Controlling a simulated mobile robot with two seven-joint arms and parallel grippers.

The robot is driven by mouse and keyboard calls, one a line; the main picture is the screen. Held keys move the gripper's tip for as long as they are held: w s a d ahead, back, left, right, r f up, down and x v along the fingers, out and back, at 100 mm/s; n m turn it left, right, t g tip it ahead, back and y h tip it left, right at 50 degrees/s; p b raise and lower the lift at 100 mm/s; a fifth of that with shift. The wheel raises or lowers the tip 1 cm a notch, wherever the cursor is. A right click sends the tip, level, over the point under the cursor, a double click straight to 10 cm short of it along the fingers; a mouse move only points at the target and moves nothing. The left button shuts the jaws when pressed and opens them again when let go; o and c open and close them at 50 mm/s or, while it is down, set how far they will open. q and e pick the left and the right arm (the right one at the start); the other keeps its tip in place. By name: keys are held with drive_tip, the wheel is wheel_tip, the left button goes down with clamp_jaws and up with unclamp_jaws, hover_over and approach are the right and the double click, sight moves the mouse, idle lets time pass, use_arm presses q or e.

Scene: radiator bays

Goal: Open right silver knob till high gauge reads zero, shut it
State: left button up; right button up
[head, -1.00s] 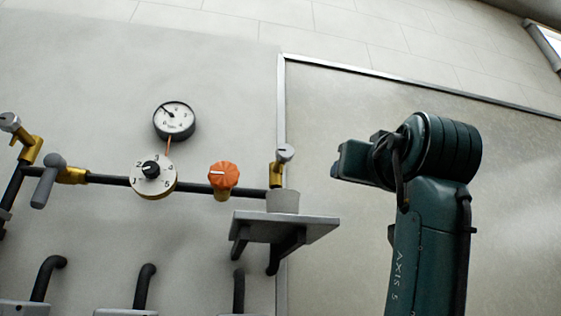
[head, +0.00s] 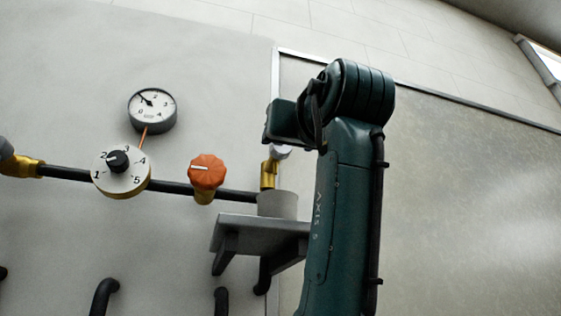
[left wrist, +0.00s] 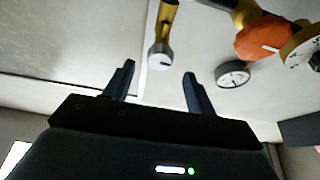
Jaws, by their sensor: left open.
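The right silver knob (head: 282,152) sits on a brass valve (head: 268,175) at the right end of the pipe, partly hidden behind my left gripper (head: 272,121). In the left wrist view, the silver knob (left wrist: 164,61) shows between the open, empty fingers of my left gripper (left wrist: 158,69); I cannot tell the remaining distance. The high round gauge (head: 152,110) hangs above the pipe, its needle near 1. It also shows in the left wrist view (left wrist: 233,73), right of the fingers. My right gripper is not in view.
A grey cup (head: 278,204) stands on a shelf (head: 255,224) under the brass valve. An orange knob (head: 206,171) and a numbered white dial (head: 121,171) sit on the pipe (head: 68,173) to the left. A metal strip (head: 275,75) edges the panel.

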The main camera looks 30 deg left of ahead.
sight(281, 157)
use_arm(q)
drive_tip(key=p+x, duration=0.1)
drive_tip(key=x, duration=0.5)
drive_tip(key=shift+w+r+p, duration=0.1)
drive_tip(key=shift+p, duration=0.3)
drive_tip(key=shift+a, duration=0.1)
drive_tip(key=shift+w, duration=0.1)
drive_tip(key=c, duration=1)
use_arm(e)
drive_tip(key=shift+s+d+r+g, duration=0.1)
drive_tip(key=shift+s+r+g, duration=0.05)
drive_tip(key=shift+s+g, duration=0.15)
